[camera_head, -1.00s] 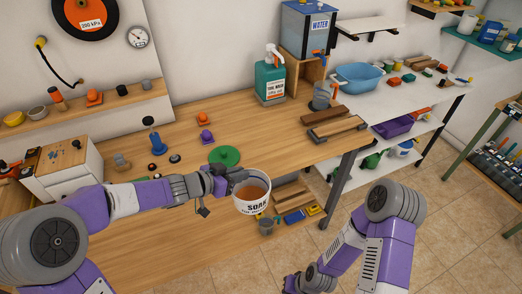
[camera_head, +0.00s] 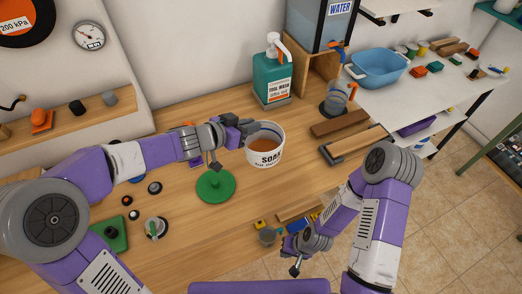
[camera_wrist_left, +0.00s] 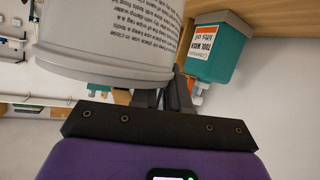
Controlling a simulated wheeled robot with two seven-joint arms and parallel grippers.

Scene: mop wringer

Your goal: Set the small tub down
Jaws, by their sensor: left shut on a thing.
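The small white tub (camera_head: 265,157), marked SOAK and with brown liquid inside, is upright over the wooden bench at the right of the green disc. My left gripper (camera_head: 246,132) is shut on the tub's left side near the rim. In the left wrist view the tub (camera_wrist_left: 110,40) fills the upper left, close against the fingers. I cannot tell whether its base touches the bench. My right gripper (camera_head: 295,268) is low near the bench's front edge, away from the tub; its fingers are too small to judge.
A green round disc (camera_head: 215,186) lies on the bench (camera_head: 205,240). A teal tool wash bottle (camera_head: 272,75) stands behind the tub, and wooden blocks (camera_head: 338,122) lie to the right. A blue basin (camera_head: 377,68) is on the white shelf. Bare bench shows around the tub.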

